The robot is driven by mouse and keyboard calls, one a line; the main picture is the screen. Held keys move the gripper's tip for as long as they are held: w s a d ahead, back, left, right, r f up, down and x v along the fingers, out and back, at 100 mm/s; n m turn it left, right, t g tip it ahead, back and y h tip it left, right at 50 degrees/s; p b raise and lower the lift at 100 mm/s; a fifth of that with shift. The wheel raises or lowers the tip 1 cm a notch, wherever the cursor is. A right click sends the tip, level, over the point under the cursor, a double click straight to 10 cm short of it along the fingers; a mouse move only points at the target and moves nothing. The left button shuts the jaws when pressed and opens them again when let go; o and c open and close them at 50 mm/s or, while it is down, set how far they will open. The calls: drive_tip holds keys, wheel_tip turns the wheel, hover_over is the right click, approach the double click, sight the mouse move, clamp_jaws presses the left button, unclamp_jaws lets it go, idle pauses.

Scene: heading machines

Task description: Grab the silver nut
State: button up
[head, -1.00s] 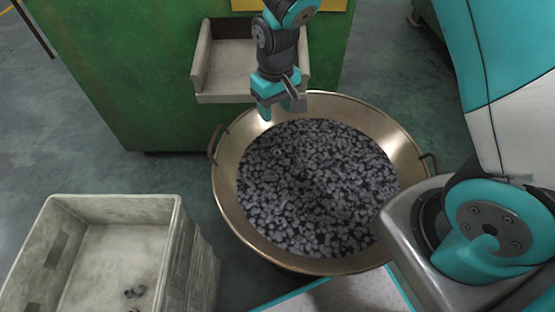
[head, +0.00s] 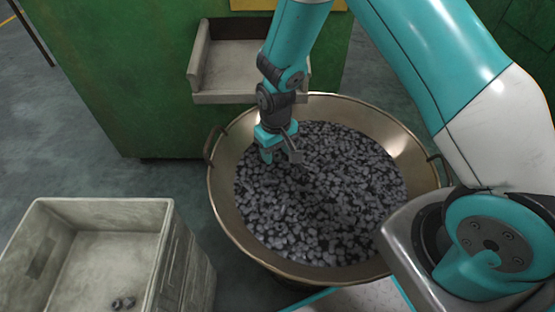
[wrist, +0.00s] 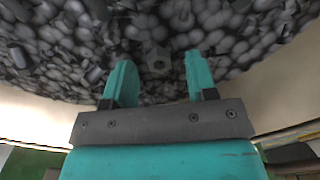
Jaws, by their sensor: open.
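Many silver-grey nuts (head: 320,200) fill a wide metal pan (head: 228,205) in the head view. My gripper (head: 280,157) is over the back left part of the pan, pointing down, close to the pile. It also shows in the wrist view (wrist: 158,75), with its teal fingers apart and nothing between them. I cannot tell whether the fingertips touch the pile.
A green machine (head: 130,80) with a grey chute (head: 235,97) is behind the pan. The pan has side handles (head: 212,143) and a raised rim.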

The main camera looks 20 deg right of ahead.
drive_tip(key=shift+f, duration=0.45)
drive_tip(key=shift+r, duration=0.1)
clamp_jaws()
drive_tip(key=shift+r, duration=0.1)
